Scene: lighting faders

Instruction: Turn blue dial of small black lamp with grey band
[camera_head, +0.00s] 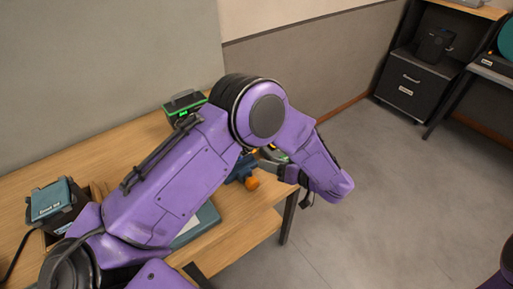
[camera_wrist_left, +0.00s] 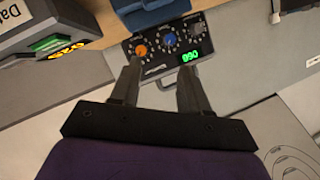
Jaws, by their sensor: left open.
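In the left wrist view a black control panel (camera_wrist_left: 160,58) carries an orange dial (camera_wrist_left: 140,50), a blue dial (camera_wrist_left: 169,40), a further knob (camera_wrist_left: 196,28) and a green display reading 090. A blue block-like part (camera_wrist_left: 150,14) adjoins its far side. My left gripper (camera_wrist_left: 160,70) is open, its two fingertips apart just in front of the panel, below the orange and blue dials. In the head view my left arm hides most of this device; an orange piece (camera_head: 251,183) shows. I cannot make out a grey band. My right gripper is not in view.
A grey box (camera_wrist_left: 40,35) with green and yellow displays stands left of the panel. In the head view, a green-lit black device (camera_head: 184,104) and a teal-topped box (camera_head: 52,200) stand on the wooden table (camera_head: 110,150). Open floor lies to the right.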

